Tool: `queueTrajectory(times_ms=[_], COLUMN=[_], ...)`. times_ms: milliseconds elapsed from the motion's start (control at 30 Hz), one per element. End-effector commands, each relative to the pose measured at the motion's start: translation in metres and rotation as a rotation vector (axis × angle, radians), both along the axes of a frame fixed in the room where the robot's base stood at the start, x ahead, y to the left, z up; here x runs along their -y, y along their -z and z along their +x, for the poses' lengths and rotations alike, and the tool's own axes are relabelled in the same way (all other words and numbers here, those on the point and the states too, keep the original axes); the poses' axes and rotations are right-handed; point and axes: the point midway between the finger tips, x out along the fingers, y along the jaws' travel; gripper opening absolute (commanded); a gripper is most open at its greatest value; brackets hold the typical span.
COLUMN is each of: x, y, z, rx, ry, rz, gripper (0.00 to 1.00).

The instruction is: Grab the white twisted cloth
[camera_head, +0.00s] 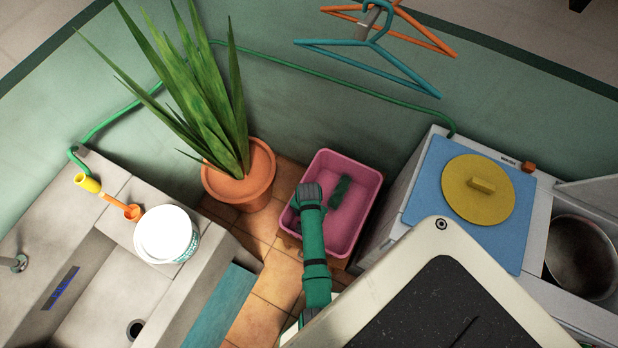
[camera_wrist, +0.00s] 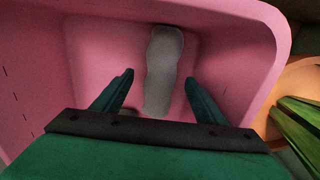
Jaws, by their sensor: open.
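The white twisted cloth (camera_wrist: 163,62) looks pale grey in the shade. It lies lengthwise on the floor of the pink tub (camera_wrist: 260,25) in the wrist view. My gripper (camera_wrist: 160,77) is open, with one dark green finger on each side of the cloth's line and nothing held between them. How far the fingertips are above the cloth is hard to tell. In the head view my arm reaches over the pink tub (camera_head: 368,190), and I cannot make out the cloth there.
A potted plant (camera_head: 238,178) stands left of the tub. A white cabinet with a blue top (camera_head: 430,190) and yellow lid (camera_head: 478,192) stands close on the right. A white bucket (camera_head: 165,235) sits on the sink counter. Hangers (camera_head: 375,45) hang above the tub.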

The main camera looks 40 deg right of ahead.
Motion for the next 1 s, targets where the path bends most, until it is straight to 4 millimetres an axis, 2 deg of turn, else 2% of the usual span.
queueTrajectory(times_ms=[167,433,633,1000], x=[0.001,0.001,0.001,0.002], y=[0.016,0.018,0.018,0.015], z=[0.000,0.000,0.000,0.000], rx=[0.000,0.000,0.001,0.002], ry=[0.000,0.001,0.002,0.005], rz=[0.000,-0.001,-0.001,-0.001], gripper=[0.66,0.66,0.18,0.17])
